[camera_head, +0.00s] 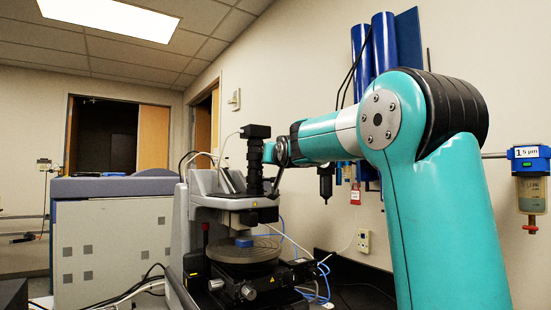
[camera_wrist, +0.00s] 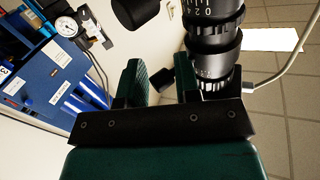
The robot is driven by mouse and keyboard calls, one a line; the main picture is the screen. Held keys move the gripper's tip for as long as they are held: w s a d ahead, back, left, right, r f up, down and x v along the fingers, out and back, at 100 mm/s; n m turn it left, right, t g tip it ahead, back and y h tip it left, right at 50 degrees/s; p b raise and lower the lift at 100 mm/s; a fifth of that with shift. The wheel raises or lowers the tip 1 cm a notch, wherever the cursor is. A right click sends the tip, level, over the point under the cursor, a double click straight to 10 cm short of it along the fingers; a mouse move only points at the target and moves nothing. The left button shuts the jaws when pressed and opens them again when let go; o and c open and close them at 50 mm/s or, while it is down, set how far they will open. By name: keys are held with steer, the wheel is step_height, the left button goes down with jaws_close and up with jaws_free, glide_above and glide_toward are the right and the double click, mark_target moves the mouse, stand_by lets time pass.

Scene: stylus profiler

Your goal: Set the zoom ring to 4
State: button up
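The zoom ring is on the black microscope tube (camera_head: 255,165), which stands upright above the profiler stage in the head view. In the wrist view the ribbed tube (camera_wrist: 213,48) fills the upper right. White numbers and tick marks show on a band at its top, partly cut off; I cannot tell the ring's setting. My gripper (camera_wrist: 158,75) has its two green fingers apart, with no part of the tube between them. The tube lies to the right, near the right finger; I cannot tell if they touch. In the head view my gripper (camera_head: 280,152) is beside the tube.
The profiler's round stage (camera_head: 243,252) lies below the tube, with a blue block (camera_head: 244,242) on it. A grey cabinet (camera_head: 112,232) stands at left. In the wrist view a blue panel with a pressure gauge (camera_wrist: 66,26) is at upper left.

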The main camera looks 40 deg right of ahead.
steer(key=shift+a, duration=0.1)
steer(key=b+v, duration=1.7)
steer(key=shift+s, duration=0.15)
